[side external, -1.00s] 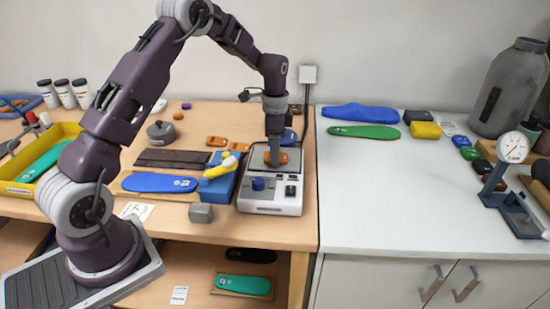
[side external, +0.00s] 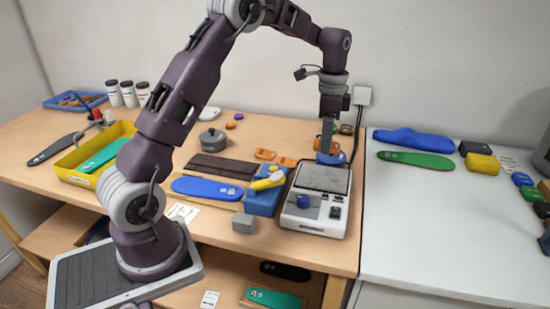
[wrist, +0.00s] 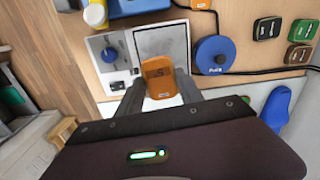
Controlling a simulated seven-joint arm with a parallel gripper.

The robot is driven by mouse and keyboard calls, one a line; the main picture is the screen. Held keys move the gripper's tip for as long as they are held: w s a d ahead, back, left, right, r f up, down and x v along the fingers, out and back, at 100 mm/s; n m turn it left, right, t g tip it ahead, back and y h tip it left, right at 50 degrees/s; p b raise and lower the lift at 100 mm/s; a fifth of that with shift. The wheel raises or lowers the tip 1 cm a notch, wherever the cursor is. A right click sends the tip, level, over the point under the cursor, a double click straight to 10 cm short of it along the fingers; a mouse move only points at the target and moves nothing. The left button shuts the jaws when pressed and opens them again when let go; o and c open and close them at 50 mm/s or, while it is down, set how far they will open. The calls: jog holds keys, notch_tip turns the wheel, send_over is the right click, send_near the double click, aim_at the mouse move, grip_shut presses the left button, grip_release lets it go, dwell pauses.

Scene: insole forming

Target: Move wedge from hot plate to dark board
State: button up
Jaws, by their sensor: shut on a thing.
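An orange wedge (wrist: 160,78) with dark marking is held between the two fingers of my gripper (wrist: 162,92) in the wrist view. In the side view my gripper (side external: 327,142) is raised above the back of the hot plate; the wedge is mostly hidden there behind the fingers. The hot plate (side external: 323,178) is a white box with a grey square top and a blue knob; its top is bare. It also shows in the wrist view (wrist: 165,40). The dark board (side external: 222,166) lies flat on the wooden table, left of the hot plate, with nothing on it.
A blue block (side external: 262,203) with a yellow tool (side external: 268,180) stands between the hot plate and the dark board. A blue insole (side external: 206,189) lies in front of the board. Small orange pieces (side external: 265,154) lie behind the block. A round blue item (wrist: 215,55) sits beside the hot plate.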

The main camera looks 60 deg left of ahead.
jog(key=s+a+f, duration=0.2)
jog(key=s+a, duration=0.3)
jog(key=a, duration=0.6)
jog(key=m, duration=0.1)
send_over(243, 168)
jog(key=f, duration=0.2)
notch_tip(243, 168, down, 9)
jog(key=shift+s, duration=0.1)
jog(key=shift+f, duration=0.4)
jog(key=shift+f, duration=0.15)
jog(key=o, duration=1.3)
